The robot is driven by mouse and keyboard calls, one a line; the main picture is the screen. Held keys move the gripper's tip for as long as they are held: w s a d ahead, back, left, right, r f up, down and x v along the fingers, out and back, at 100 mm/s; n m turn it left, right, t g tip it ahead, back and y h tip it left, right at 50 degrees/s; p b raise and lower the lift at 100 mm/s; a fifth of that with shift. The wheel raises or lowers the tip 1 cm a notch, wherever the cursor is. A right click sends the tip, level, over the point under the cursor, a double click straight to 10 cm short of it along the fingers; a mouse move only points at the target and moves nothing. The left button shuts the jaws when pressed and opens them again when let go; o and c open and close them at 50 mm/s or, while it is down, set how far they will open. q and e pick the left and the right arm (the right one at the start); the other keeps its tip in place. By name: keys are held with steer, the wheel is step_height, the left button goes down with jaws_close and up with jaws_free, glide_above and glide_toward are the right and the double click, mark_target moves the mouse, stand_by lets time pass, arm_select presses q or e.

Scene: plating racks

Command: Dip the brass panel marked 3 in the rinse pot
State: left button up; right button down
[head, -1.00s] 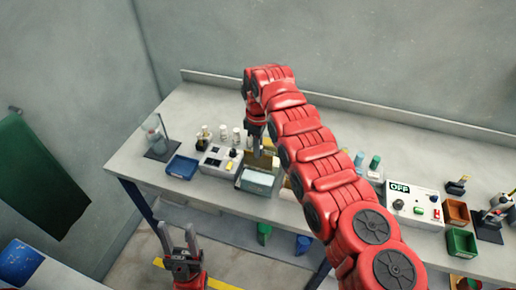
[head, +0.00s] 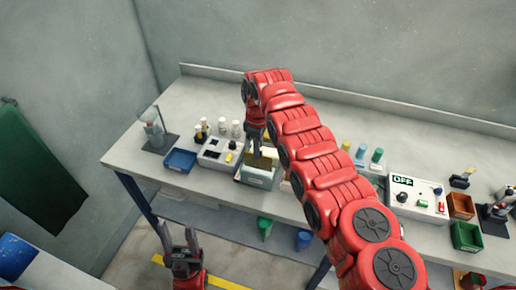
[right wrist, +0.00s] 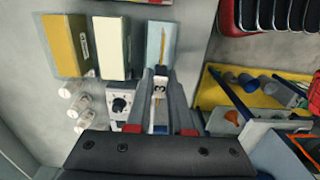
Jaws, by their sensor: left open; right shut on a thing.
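My right gripper (right wrist: 160,103) is shut on the holder of the brass panel (right wrist: 163,42), whose white tag (right wrist: 159,88) reads 3. The panel shows edge-on as a thin strip over the light blue pot (right wrist: 155,25), in line with its opening. In the head view, the brass panel (head: 262,161) is upright at the pale pot (head: 257,180). Its lower edge meets the rim there, and I cannot tell how deep it reaches. No pot label is readable. My left gripper (head: 180,240) is open and empty, low in front of the bench, away from the pots.
A cream pot (right wrist: 111,40) and a yellow pot (right wrist: 64,40) stand in a row beside the blue one. A dial box (head: 218,152), a blue tray (head: 180,160) and several small bottles stand left. A switch box reading OFF (head: 420,200) stands right.

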mark_target(258, 162)
steer(key=shift+f+b, duration=2.35)
steer(key=shift+f, duration=0.9)
steer(key=shift+r, duration=0.15)
stand_by(0.4)
steer(key=shift+r+p, duration=0.6)
steer(key=shift+r, duration=3.5)
